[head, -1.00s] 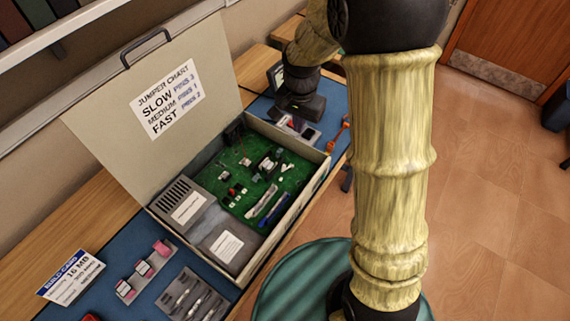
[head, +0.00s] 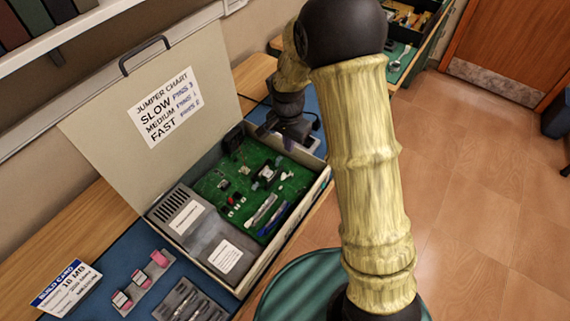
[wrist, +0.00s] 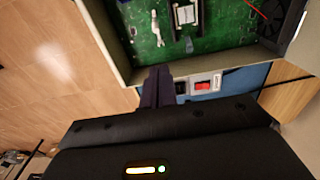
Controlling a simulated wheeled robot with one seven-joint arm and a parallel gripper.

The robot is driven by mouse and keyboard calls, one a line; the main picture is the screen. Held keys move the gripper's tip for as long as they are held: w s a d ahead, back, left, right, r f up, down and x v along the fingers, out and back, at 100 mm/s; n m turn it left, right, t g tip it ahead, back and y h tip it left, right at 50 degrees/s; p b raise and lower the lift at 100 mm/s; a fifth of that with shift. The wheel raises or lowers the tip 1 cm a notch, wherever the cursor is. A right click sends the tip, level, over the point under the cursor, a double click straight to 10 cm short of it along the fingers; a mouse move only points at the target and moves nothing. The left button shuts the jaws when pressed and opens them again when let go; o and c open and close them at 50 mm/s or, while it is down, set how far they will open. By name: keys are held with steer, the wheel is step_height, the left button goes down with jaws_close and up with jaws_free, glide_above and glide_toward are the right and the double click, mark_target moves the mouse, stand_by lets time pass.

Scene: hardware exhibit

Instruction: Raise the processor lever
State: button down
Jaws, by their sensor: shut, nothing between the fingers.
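The processor socket (head: 266,174) is a small dark and silvery block on the green circuit board (head: 213,185) in the open case. In the wrist view the socket (wrist: 186,14) is at the top edge, partly cut off. A pale slim part (wrist: 157,27) stands beside it; I cannot tell whether this is the lever. My gripper (wrist: 157,86) is shut and empty, its dark fingers just outside the case wall, apart from the socket. In the head view my gripper (head: 290,128) is beyond the case's back right corner, its fingertips hard to make out.
The case wall (wrist: 225,68) lies between my fingers and the board. The raised lid (head: 110,90) stands at the left. A red switch part (wrist: 203,86) sits on the blue mat just outside the wall. A fan (wrist: 283,18) is at the board's corner.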

steer(key=p, duration=0.1)
glide_above(285, 177)
steer(key=w+d, duration=0.1)
steer(key=w, duration=0.1)
step_height(285, 177, down, 6)
steer(key=shift+s+a+f+p, duration=0.35)
steer(key=shift+s+f, duration=0.45)
steer(key=shift+f, duration=0.05)
steer(key=shift+s+a+f, duration=0.15)
steer(key=shift+s+f, duration=0.05)
steer(key=shift+f, duration=0.25)
steer(key=shift+w+f, duration=0.1)
